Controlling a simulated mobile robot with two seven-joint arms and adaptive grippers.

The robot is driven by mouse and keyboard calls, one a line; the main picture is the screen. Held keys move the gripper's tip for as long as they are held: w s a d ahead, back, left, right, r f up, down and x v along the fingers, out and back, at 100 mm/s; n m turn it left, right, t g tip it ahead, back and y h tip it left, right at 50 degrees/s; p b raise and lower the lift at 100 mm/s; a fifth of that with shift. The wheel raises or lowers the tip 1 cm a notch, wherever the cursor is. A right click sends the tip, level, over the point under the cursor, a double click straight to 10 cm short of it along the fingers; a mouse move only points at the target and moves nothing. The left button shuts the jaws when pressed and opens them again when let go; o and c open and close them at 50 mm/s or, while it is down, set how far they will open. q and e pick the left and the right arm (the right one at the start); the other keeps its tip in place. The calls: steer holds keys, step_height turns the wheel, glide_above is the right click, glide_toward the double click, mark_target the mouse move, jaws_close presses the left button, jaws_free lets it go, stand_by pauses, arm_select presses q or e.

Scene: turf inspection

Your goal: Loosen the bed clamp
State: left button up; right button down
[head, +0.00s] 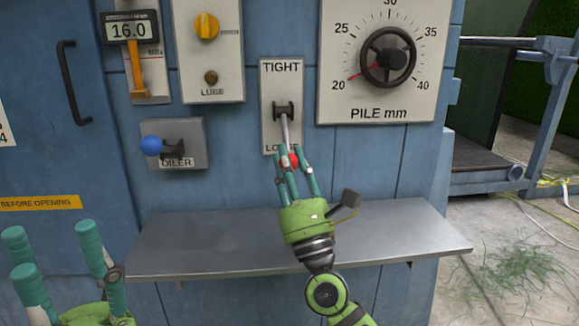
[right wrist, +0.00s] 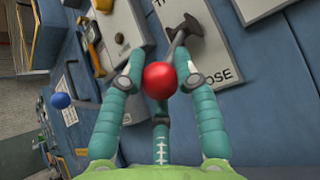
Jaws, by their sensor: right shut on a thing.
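The bed clamp is a lever (head: 285,131) on a pale upright plate (head: 269,92) with TIGHT at its top and LOOSE, partly hidden, at its bottom. The lever slants down from its dark pivot to a red ball knob (head: 291,160) beside the LOOSE end. My right gripper (head: 293,162) is shut on the red knob, with its teal fingers around it. In the right wrist view the knob (right wrist: 159,80) sits between the fingertips, and the lever runs up to its pivot. My left gripper (head: 55,245) is open and empty at the lower left.
A grey shelf (head: 185,250) juts out below the plate, under my right gripper. The OILER lever with a blue knob (head: 151,146) is to the left. The PILE mm dial (head: 388,58) is to the upper right. A yellow LUBE knob (head: 207,25) is above left.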

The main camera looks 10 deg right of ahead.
steer(key=shift+w+f, duration=0.2)
steer(key=c, duration=1.2)
jaws_free()
steer(key=o, duration=0.3)
steer(key=shift+w+f, duration=0.1)
steer(key=shift+w, duration=0.05)
steer(key=shift+y, duration=0.3)
steer(key=shift+s+f, duration=0.3)
steer(key=shift+s, duration=0.1)
steer(key=s+d+f, duration=0.1)
steer(key=s+d, duration=0.3)
steer(key=s, duration=0.9)
steer(key=shift+f, duration=0.2)
